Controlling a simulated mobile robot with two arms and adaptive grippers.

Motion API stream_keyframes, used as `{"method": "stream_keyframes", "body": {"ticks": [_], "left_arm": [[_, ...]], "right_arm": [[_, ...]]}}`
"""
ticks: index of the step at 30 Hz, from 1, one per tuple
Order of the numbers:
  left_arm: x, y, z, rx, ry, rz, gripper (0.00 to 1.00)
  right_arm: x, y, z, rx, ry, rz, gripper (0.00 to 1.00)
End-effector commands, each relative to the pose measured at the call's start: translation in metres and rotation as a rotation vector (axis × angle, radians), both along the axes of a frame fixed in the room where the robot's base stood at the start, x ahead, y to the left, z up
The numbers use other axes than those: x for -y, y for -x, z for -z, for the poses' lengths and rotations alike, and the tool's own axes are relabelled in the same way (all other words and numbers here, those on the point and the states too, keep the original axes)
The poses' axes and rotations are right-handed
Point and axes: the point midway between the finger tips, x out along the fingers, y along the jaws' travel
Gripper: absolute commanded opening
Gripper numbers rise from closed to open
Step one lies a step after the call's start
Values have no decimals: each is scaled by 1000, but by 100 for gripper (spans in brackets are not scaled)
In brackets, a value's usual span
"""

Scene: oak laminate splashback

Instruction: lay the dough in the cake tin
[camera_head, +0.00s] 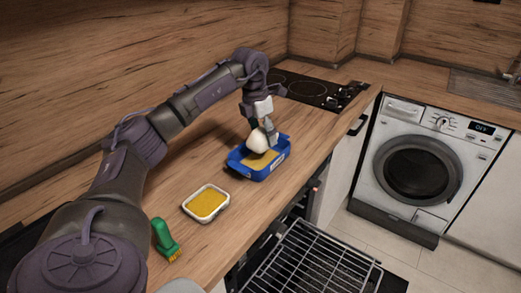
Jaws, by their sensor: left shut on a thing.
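The dough (258,141) is a pale rounded lump at the far part of the oak counter. My left gripper (268,137) points down and is shut on the dough. It holds the dough over the blue cake tin (241,171), within the outline of the tin's walls. The tin has a yellowish inside floor. I cannot tell whether the dough touches that floor. The gripper fingers partly hide the dough and the tin's far side. My right gripper is not in view.
A white-rimmed tray with a yellow inside (206,203) lies nearer on the counter. A green-handled brush (164,238) lies near it. A black hob (305,88) is behind the tin. An open oven rack (315,262) juts out below the counter edge. A washing machine (418,165) stands right.

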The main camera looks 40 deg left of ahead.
Motion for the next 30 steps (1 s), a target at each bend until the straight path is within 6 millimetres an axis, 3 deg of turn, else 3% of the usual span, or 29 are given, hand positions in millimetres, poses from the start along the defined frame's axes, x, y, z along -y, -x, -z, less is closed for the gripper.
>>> {"method": "stream_keyframes", "body": {"ticks": [3,14,25,26,27,30], "left_arm": [[1,11,6,-1,-1,0,4],[2,13,45,-1,0,0,4],[2,13,50,1,0,1,4],[2,13,50,0,0,1,75],[2,13,49,0,0,1,82],[2,13,49,0,0,1,82]], "right_arm": [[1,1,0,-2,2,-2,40],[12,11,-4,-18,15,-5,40],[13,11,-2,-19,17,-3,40],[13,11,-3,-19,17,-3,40],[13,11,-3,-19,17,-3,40],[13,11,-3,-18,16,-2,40]]}}
